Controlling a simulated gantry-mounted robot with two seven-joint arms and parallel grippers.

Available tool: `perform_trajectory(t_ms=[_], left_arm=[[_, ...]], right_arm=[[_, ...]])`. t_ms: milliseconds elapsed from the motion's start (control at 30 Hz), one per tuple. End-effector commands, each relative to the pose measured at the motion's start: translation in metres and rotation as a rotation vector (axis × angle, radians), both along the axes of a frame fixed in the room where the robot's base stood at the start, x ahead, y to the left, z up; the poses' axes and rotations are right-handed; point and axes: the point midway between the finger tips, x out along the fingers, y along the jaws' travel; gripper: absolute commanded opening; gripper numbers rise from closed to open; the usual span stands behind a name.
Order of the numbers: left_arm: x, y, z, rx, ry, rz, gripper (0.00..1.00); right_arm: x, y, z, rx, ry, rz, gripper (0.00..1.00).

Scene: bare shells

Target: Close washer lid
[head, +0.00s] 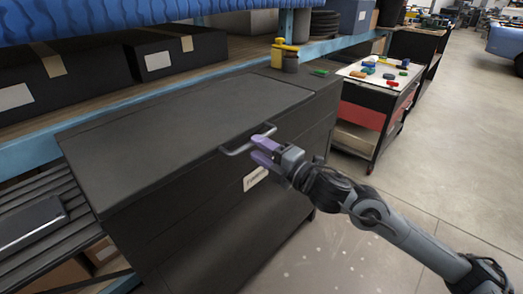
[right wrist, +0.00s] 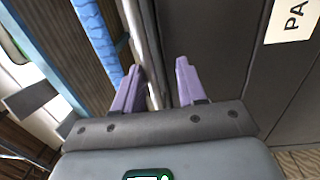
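The washer is a dark grey cabinet (head: 225,235) with a flat lid (head: 180,125) lying level on top in the head view. A grey bar handle (head: 234,151) sticks out from the lid's front edge. My right gripper (head: 257,151) is at the handle's right part, its purple fingers apart. In the right wrist view the handle bar (right wrist: 142,40) runs between the open fingers (right wrist: 158,72), closer to the left finger; I cannot tell whether it touches. My left gripper is not in view.
Behind the washer is a blue-edged shelf (head: 215,60) with dark boxes (head: 180,50). A yellow-topped bottle (head: 278,54) stands at the washer's back right. A cart (head: 350,105) with several coloured items stands to the right. Open floor (head: 440,150) lies at the right.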

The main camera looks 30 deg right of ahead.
Motion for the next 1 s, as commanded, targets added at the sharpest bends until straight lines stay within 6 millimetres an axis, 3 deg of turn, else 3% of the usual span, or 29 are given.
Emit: perform_trajectory(t_ms=[467, 1000], left_arm=[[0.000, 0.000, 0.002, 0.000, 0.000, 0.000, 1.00], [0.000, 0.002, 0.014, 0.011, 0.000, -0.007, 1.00]], right_arm=[[-0.006, -0.002, 0.002, 0.000, -0.004, 0.000, 0.40], [-0.062, -0.019, -0.005, -0.001, 0.002, -0.001, 0.40]])
